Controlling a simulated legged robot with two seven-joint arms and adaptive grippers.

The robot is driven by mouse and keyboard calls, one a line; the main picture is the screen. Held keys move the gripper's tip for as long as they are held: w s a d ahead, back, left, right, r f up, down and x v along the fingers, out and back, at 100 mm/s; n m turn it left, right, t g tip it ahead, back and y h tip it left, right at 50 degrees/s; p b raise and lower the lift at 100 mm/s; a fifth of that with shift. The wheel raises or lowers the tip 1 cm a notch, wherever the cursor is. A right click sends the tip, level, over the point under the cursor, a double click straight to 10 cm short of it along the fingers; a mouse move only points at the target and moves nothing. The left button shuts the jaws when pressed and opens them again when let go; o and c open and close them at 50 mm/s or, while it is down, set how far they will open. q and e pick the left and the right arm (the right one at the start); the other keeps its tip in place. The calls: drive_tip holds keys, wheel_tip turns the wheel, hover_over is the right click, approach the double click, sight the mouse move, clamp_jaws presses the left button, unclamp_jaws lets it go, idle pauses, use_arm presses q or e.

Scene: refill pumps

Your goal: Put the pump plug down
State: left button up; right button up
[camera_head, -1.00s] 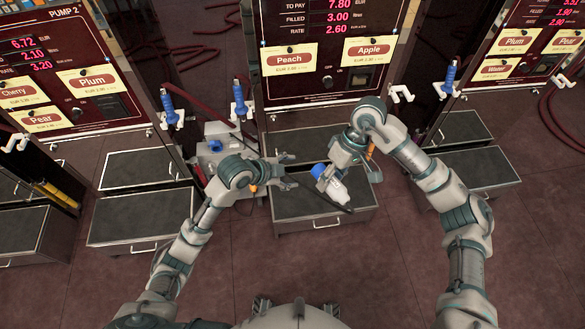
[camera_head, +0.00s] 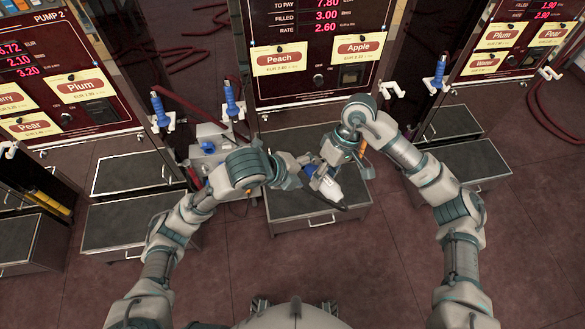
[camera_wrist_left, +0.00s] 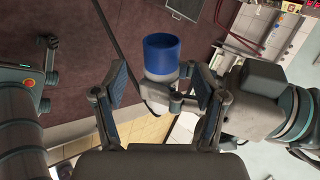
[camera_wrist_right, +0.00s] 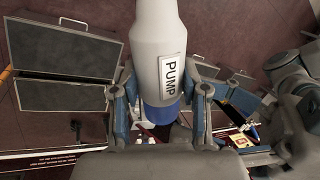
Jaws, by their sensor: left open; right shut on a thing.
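The pump plug (camera_head: 327,188) has a white body, a blue end and a black cable, and is held above the middle grey drawer box. In the right wrist view its white body (camera_wrist_right: 157,35) shows a PUMP label. My right gripper (camera_wrist_right: 160,95) is shut on it near the blue end. My left gripper (camera_head: 305,172) is open right beside the plug. In the left wrist view the plug's blue end (camera_wrist_left: 162,55) lies between the spread fingers of my left gripper (camera_wrist_left: 162,82), with gaps at the sides. Contact with the left fingers cannot be told.
The middle drawer box (camera_head: 285,205) has a bare dark top. A grey box (camera_head: 208,145) stands to its left. Blue nozzles hang on white hooks, such as this one (camera_head: 230,97). Pump cabinets (camera_head: 320,50) line the back. The floor in front is clear.

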sight(310, 173)
use_arm(q)
drive_tip(key=shift+x, duration=1.9)
drive_tip(key=c, duration=1.3)
clamp_jaws()
use_arm(e)
drive_tip(key=o, duration=1.3)
drive_tip(key=shift+o, duration=0.2)
